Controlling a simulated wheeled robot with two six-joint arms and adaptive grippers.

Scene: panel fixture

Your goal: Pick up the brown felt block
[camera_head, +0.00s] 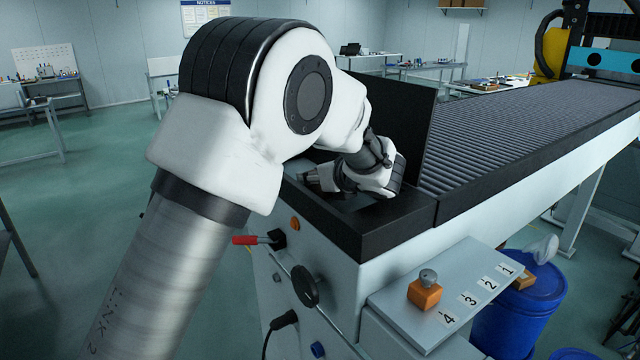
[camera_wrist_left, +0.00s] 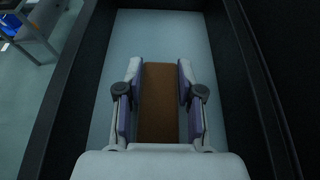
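The brown felt block (camera_wrist_left: 158,100) shows in the left wrist view, lying lengthwise on the pale floor of a dark-walled recess. My left gripper (camera_wrist_left: 160,100) is around it, with one purple-padded finger on each side. Narrow gaps seem to show between the pads and the block, so the fingers look open. In the head view my left gripper (camera_head: 312,178) is small and partly hidden at the black-edged end of the conveyor, beside an upright black panel (camera_head: 400,115). The block is hidden there. My right gripper is not in view.
The recess has a dark wall (camera_wrist_left: 250,90) on each side. A roller conveyor (camera_head: 520,125) runs off to the right. In front are a red-handled lever (camera_head: 245,240), a black knob (camera_head: 305,286) and a numbered shelf (camera_head: 455,285) holding an orange knobbed block (camera_head: 425,294). A blue barrel (camera_head: 520,310) stands below.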

